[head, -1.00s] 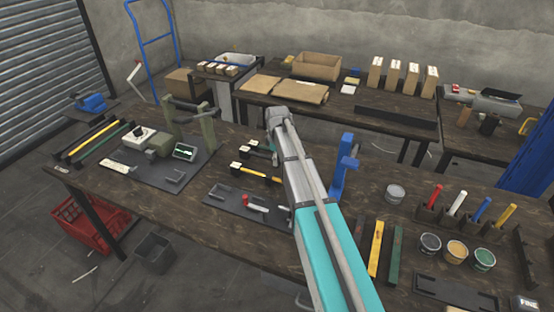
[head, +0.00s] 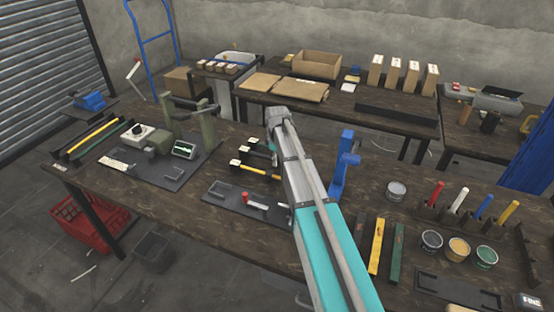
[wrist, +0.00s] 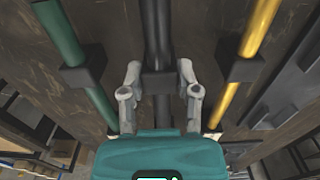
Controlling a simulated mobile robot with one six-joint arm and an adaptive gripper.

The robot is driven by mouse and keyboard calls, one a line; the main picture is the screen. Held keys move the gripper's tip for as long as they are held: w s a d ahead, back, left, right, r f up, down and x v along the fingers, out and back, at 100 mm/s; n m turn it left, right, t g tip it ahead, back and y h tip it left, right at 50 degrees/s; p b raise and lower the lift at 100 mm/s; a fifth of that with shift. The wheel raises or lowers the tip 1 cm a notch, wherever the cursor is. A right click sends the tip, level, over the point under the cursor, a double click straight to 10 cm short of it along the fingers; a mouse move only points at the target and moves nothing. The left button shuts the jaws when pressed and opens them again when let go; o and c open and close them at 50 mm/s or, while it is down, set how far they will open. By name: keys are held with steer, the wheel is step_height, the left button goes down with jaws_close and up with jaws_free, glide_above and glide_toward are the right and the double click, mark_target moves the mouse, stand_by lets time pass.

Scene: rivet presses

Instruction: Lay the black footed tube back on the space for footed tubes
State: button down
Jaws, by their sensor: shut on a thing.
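In the wrist view the black footed tube (wrist: 157,25) runs up the middle, its dark foot (wrist: 160,84) between my fingers. My gripper (wrist: 160,78) is shut on it. A green footed tube (wrist: 62,35) lies to its left and a yellow one (wrist: 258,30) to its right, both apart from my fingers. Whether the black tube touches the surface below cannot be told. In the head view my arm hides the gripper. A yellow tube with a pale end (head: 262,172) shows just left of my arm, with darker pieces behind it.
A blue press (head: 341,165) stands close right of my arm. A dark fixture plate (head: 225,195) lies in front, a green press (head: 180,130) further left. Black, yellow and green bars (head: 95,137) lie at the far left. Cans and coloured-handled tools (head: 483,207) fill the right.

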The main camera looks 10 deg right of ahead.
steer(key=shift+f+b, duration=0.45)
steer(key=shift+f, duration=0.1)
steer(key=shift+c, duration=1.3)
jaws_free()
steer(key=shift+r, duration=0.15)
step_height(320, 180, up, 9)
steer(key=p, duration=0.9)
steer(key=shift+s, duration=0.1)
steer(key=s+a+m, duration=0.3)
steer(key=s+m, duration=0.7)
steer(key=s, duration=1.6)
steer(key=shift+m, duration=0.4)
steer(key=shift+a, duration=0.1)
